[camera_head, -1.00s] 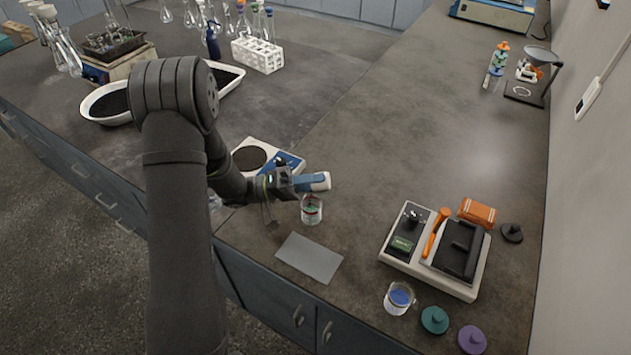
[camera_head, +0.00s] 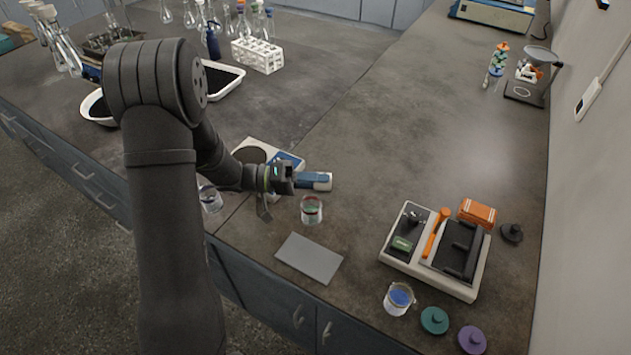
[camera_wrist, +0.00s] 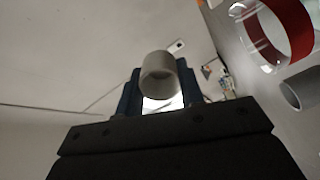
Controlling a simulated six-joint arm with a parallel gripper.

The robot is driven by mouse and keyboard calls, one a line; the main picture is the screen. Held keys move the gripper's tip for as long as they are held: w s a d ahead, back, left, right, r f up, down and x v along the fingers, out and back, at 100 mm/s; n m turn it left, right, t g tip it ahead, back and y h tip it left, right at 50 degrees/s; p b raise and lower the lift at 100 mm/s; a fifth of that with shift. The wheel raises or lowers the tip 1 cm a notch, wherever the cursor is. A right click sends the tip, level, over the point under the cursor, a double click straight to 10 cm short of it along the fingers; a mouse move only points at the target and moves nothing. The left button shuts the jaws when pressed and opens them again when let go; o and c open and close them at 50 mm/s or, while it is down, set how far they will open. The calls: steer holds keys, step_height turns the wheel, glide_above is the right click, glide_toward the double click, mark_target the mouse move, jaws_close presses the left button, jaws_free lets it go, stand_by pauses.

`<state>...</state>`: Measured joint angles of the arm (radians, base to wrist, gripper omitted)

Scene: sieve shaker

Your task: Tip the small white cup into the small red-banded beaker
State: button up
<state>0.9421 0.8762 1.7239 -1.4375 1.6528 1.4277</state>
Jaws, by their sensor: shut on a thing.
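The small white cup (camera_wrist: 160,82) is between the blue fingers of my gripper (camera_wrist: 158,95) in the wrist view, with its round mouth facing the camera. In the head view my gripper (camera_head: 313,180) lies roughly level, and the fingers cover most of the cup. The small red-banded beaker (camera_head: 312,211) stands on the bench just below and in front of the fingertips. Its red band (camera_wrist: 298,28) shows large at the upper right of the wrist view. I cannot tell whether anything is leaving the cup.
A grey plate (camera_head: 309,259) lies in front of the beaker. A balance (camera_head: 297,162) sits behind my gripper. Another glass beaker (camera_head: 210,199) stands beside my arm. A tool station (camera_head: 430,275), a blue-filled beaker (camera_head: 398,300) and coloured lids are to the right.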

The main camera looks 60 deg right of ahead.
steer(key=shift+s+r+t+y, duration=0.1)
steer(key=shift+t+y, duration=0.2)
steer(key=shift+t, duration=0.2)
steer(key=t, duration=0.1)
steer(key=r+t+y, duration=0.1)
steer(key=shift+s+d+t, duration=0.15)
steer(key=shift+s+t, duration=0.1)
steer(key=shift+t, duration=0.05)
steer(key=shift+t+y, duration=0.5)
steer(key=shift+t, duration=0.3)
steer(key=shift+s+d+r+t+y, duration=0.1)
steer(key=shift+s+r+t+y, duration=0.1)
steer(key=shift+t+y, duration=0.3)
steer(key=shift+s+r+t+y, duration=0.1)
steer(key=shift+r+t+y, duration=0.1)
steer(key=shift+t, duration=0.5)
steer(key=shift+w+t+y, duration=0.1)
steer(key=shift+t+y, duration=0.3)
steer(key=shift+t, duration=0.4)
